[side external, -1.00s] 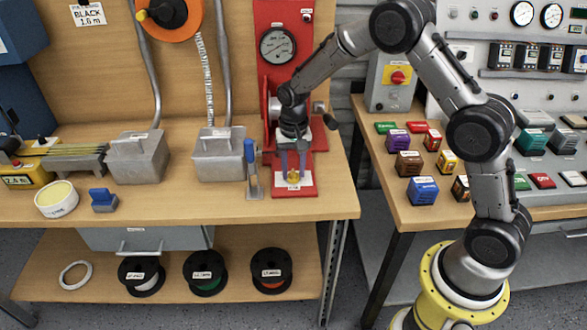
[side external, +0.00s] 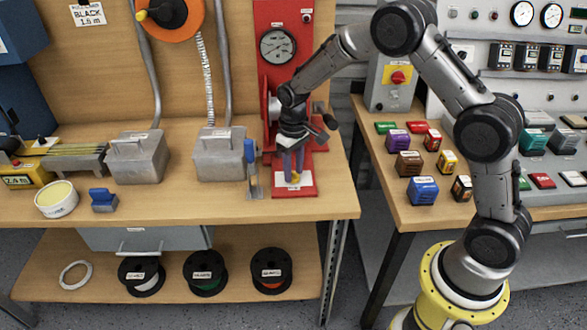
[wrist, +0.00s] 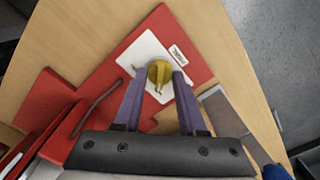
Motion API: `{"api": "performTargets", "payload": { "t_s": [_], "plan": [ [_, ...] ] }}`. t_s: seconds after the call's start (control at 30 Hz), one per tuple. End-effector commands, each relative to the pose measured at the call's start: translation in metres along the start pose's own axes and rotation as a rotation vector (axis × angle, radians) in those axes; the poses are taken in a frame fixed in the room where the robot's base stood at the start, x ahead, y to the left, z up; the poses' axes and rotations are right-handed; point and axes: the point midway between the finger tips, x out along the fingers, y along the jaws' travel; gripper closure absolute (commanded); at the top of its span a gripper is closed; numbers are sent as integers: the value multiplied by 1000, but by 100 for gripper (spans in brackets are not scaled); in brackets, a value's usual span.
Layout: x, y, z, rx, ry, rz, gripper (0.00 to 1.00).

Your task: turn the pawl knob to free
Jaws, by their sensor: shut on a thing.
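The pawl knob is a small yellow knob (wrist: 158,72) on a white plate of the red base, with a pointed lug facing my gripper in the wrist view. In the side view the knob (side external: 295,178) sits low at the front of the red base (side external: 308,189). My gripper (wrist: 158,77) has its two purple fingers around the knob, one on each side, shut on it. In the side view my gripper (side external: 293,174) points down over the knob. The label on the plate (wrist: 178,53) is too small to read.
Grey metal boxes (side external: 222,158) stand further left. The bench edge is close on the right.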

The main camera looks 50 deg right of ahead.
Motion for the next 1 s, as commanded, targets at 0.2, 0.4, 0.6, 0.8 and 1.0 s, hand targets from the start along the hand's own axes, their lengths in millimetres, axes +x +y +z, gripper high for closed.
{"api": "performTargets", "payload": {
  "t_s": [0.2,0.4,0.6,0.8,1.0],
  "plan": [
    [-2,0,-1,-24,2,0,100],
    [-2,0,-1,-25,3,0,100],
    [-2,0,-1,-25,3,0,49],
    [-1,0,0,-24,2,0,29],
    [-1,0,0,-24,1,0,29]
  ]
}}
